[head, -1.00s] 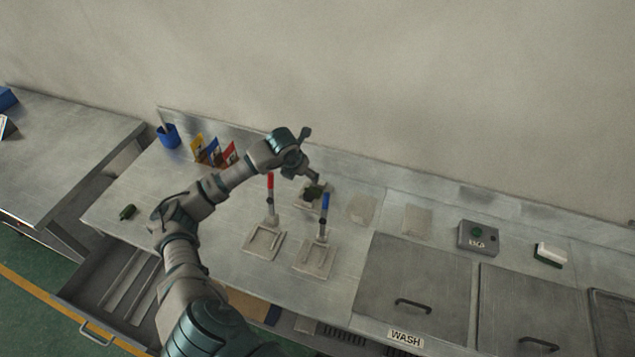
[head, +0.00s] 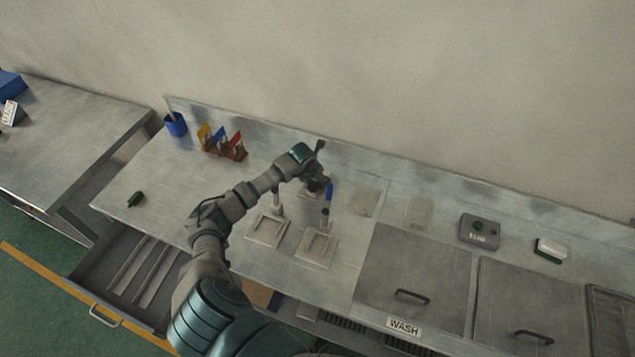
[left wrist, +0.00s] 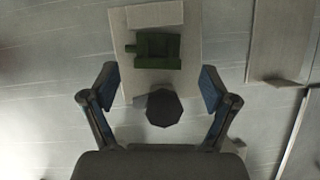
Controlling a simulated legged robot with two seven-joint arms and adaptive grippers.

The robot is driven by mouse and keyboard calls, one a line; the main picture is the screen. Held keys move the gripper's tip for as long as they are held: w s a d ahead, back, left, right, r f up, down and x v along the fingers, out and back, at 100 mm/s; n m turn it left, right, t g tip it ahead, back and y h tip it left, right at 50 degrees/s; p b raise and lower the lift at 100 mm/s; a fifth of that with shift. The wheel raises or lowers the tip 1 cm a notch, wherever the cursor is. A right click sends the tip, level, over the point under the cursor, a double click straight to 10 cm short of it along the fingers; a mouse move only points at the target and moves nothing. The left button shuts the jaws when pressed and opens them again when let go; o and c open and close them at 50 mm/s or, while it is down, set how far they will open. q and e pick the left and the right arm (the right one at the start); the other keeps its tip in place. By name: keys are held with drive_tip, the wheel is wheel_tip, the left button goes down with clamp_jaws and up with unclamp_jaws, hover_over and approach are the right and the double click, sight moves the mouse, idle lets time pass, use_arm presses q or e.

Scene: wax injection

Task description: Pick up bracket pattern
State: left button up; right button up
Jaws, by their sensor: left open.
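A dark green blocky piece, likely the bracket pattern (left wrist: 158,50), lies on a pale plate (left wrist: 190,25) in the left wrist view. A dark octagonal knob (left wrist: 163,108) stands nearer the camera, just below the green piece in the picture. My left gripper (left wrist: 160,82) is open, with one finger on each side of the plate and nothing between them that I can see gripped. In the head view the left gripper (head: 319,184) is over the back plate and mostly hides the green piece. My right gripper is in neither view.
Flat pale pads (head: 364,202) lie to the right. Another small green piece (head: 136,199) lies far left, above an open drawer (head: 125,275).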

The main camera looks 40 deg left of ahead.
use_arm(q)
drive_tip(key=x, duration=0.3)
drive_tip(key=shift+f, duration=0.15)
drive_tip(key=shift+a+f, duration=0.1)
drive_tip(key=shift+a, duration=0.15)
drive_tip(key=c, duration=1)
drive_tip(key=shift+d, duration=0.2)
drive_tip(key=shift+c, duration=0.9)
